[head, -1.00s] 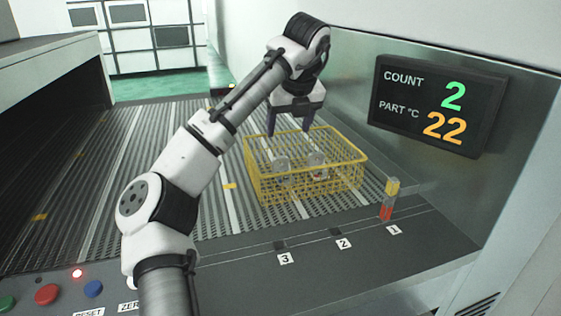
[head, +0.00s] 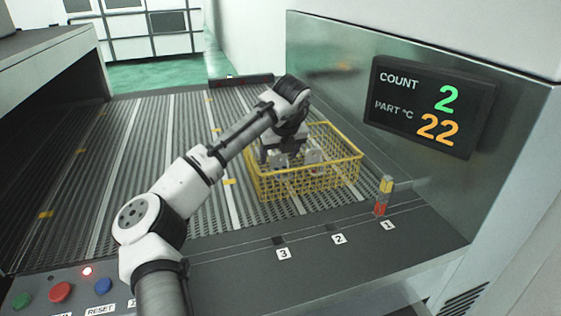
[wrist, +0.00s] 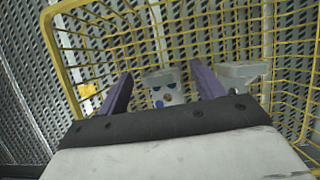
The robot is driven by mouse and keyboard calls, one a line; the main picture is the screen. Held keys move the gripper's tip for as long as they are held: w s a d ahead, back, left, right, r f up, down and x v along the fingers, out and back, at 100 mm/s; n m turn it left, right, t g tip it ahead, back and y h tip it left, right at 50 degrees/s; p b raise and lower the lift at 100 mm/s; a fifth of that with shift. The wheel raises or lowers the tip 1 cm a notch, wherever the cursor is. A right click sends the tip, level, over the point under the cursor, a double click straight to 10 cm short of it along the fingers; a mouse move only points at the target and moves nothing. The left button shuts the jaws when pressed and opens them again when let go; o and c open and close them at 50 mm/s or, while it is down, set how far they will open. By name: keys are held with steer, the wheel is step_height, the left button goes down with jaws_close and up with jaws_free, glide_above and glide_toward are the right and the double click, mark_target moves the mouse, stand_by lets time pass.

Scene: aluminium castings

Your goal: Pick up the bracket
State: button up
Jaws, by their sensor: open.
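A yellow wire basket (head: 311,191) stands on the slatted conveyor and holds two pale grey castings. In the wrist view, one upright casting with a plate face and blue spots, seemingly the bracket (wrist: 163,86), lies between the two purple fingers of my gripper (wrist: 161,72). The fingers are open, with a gap on each side of it. The second casting (wrist: 240,73) is just right of the right finger and also shows in the head view (head: 314,158). In the head view my gripper (head: 279,157) is down inside the basket, partly hiding the left casting.
The basket's wire walls surround my gripper. A red and yellow part (head: 383,196) stands at mark 1 on the front ledge; marks 2 and 3 are empty. A display (head: 431,107) reads count 2 and part 22 °C. Buttons (head: 61,292) sit at the front left.

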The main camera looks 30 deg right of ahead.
steer(key=shift+w+f, duration=0.2)
steer(key=shift+f, duration=0.4)
steer(key=c, duration=1.1)
steer(key=shift+r, duration=0.1)
